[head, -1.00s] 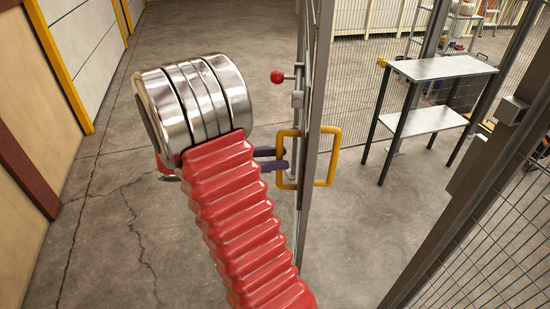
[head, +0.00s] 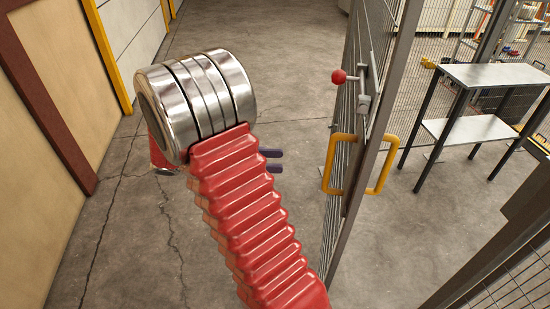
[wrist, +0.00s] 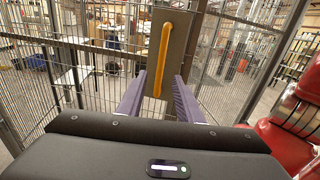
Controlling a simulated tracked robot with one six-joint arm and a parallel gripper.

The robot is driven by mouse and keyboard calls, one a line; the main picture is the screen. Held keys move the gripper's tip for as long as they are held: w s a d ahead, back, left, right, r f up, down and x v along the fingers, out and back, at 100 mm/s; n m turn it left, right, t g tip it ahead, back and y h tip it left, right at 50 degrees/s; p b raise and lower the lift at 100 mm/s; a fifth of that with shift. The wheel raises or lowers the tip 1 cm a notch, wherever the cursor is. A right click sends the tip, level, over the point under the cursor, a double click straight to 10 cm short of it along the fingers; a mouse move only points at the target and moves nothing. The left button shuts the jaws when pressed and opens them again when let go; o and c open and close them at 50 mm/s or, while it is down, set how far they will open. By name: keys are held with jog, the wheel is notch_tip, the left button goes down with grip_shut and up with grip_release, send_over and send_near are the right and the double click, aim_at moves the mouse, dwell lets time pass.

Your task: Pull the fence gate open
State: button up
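The fence gate (head: 376,130) is a grey-framed mesh leaf. It stands open, with a clear gap to its right between its edge and the fence post. Its yellow handle (head: 332,165) shows at mid-height, with a yellow loop on the other side too. My gripper (head: 274,160) is left of the handle and apart from it, its two dark purple fingers pointing at the gate. In the wrist view my gripper (wrist: 160,80) is open and empty. The upright yellow handle (wrist: 163,58) on its grey plate appears beyond and between the fingertips.
A red-knobbed latch (head: 340,77) sits on the gate above the handle. A grey two-shelf table (head: 490,76) stands beyond the gap. Mesh fence (head: 495,285) is at the lower right. A wall (head: 55,85) runs along the left, with open concrete floor (head: 270,35) ahead.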

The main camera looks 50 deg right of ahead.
jog(key=shift+s, duration=0.1)
jog(key=shift+s, duration=0.1)
jog(key=c, duration=0.3)
jog(key=shift+s+a+m+t+y, duration=0.3)
jog(key=shift+s+t+y, duration=0.2)
jog(key=c, duration=0.3)
jog(key=s+a+t+y, duration=0.1)
jog(key=s+a+m+t+y, duration=0.1)
jog(key=a, duration=0.1)
jog(key=s+a+f+t, duration=0.1)
jog(key=t, duration=0.1)
jog(key=shift+a+m+y, duration=0.2)
jog(key=shift+m+y, duration=0.2)
grip_shut()
jog(key=a+r+m+t+y, duration=0.1)
jog(key=a+m+t+y, duration=0.2)
jog(key=a+t, duration=0.4)
jog(key=w+a+r+m+t+y, duration=0.1)
jog(key=a+t+y, duration=0.4)
jog(key=a, duration=0.7)
jog(key=shift+w+r+m+t, duration=0.25)
jog(key=shift+m+t, duration=0.65)
jog(key=shift+t, duration=0.2)
